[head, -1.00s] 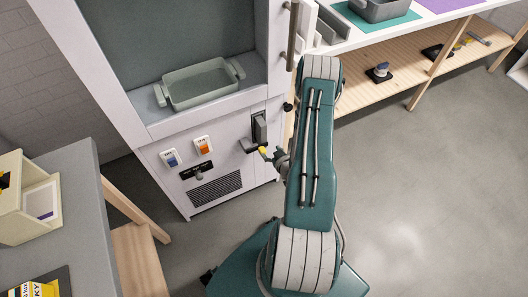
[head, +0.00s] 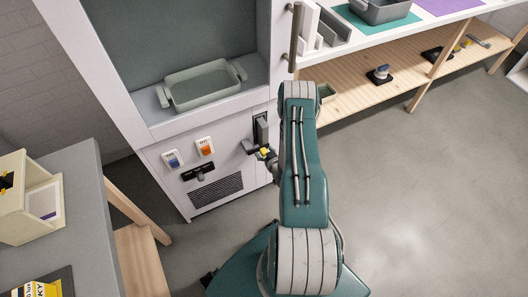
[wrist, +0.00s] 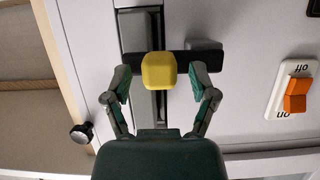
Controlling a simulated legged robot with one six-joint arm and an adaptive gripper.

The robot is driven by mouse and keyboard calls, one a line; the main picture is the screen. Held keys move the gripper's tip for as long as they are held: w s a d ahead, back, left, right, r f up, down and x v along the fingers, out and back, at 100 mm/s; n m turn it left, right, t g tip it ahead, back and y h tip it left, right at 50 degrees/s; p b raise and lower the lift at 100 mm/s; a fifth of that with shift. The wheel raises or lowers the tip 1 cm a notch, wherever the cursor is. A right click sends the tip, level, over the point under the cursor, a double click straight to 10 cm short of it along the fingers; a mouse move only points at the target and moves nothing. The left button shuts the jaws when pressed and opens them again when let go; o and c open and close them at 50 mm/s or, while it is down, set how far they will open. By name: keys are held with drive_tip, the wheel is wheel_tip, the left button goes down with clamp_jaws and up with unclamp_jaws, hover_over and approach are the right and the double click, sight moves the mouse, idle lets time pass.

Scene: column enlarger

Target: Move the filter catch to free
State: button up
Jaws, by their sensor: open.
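A lever with a yellow block-shaped end (wrist: 158,70) sits on the white cabinet's front; I take it for the filter catch, but no label on it is readable. A dark crossbar (wrist: 205,57) and a grey upright track (wrist: 140,35) lie behind the yellow end. In the head view the yellow end (head: 265,152) shows just left of my arm, below a dark upright plate (head: 261,130). My gripper (wrist: 159,84) is open, with one finger on each side of the yellow end and a gap at both sides. How deep the end sits between the fingers, I cannot tell.
The cabinet front (head: 225,165) also bears a blue switch (head: 172,159), an orange switch (head: 205,146), a small black slider (head: 198,172) and a vent grille (head: 216,190). A round black knob (wrist: 82,132) stands left of my gripper. A grey worktop (head: 85,200) is at left.

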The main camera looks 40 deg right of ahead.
drive_tip(key=shift+w+f, duration=0.15)
drive_tip(key=shift+w, duration=0.1)
drive_tip(key=shift+d, duration=0.1)
clamp_jaws()
drive_tip(key=shift+w+r, duration=0.15)
drive_tip(key=shift+r, duration=0.05)
